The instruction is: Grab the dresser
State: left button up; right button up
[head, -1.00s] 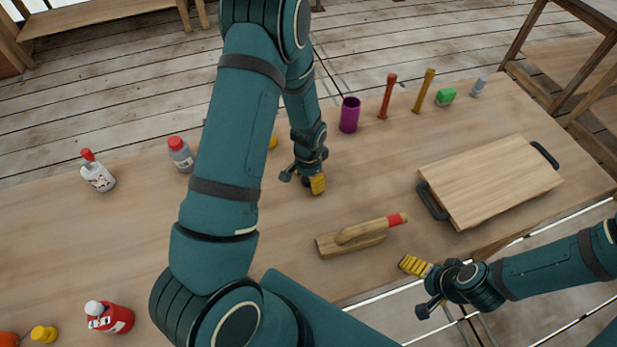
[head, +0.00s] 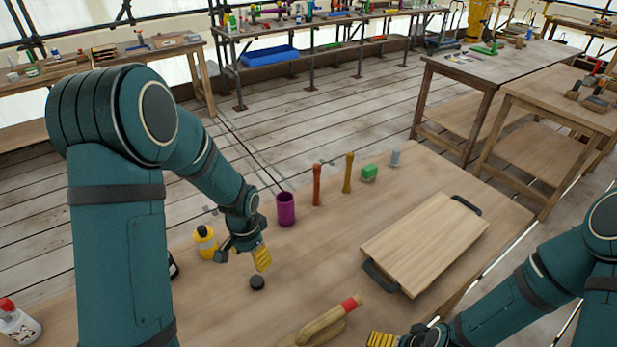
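A wooden tool with a flat block body and a red-tipped handle (head: 325,322), which looks like the dresser, lies on the workbench at the bottom of the head view. Its lower end is cut off by the frame edge. My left gripper (head: 259,258) hangs over the bench up and left of the tool, apart from it, with yellow fingers pointing down. My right gripper (head: 384,340) is at the bottom edge, just right of the tool, mostly out of frame. Neither gripper's finger gap shows clearly, and I see nothing held.
A small black disc (head: 257,283) lies below my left gripper, with a yellow bottle (head: 205,243) to its left. A purple cup (head: 286,209) stands beyond. A wooden board with black handles (head: 425,243) lies right. Other benches (head: 510,62) stand behind.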

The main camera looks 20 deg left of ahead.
aim_at(319, 332)
jog(key=k+l, duration=0.75)
jog(key=k, duration=0.1)
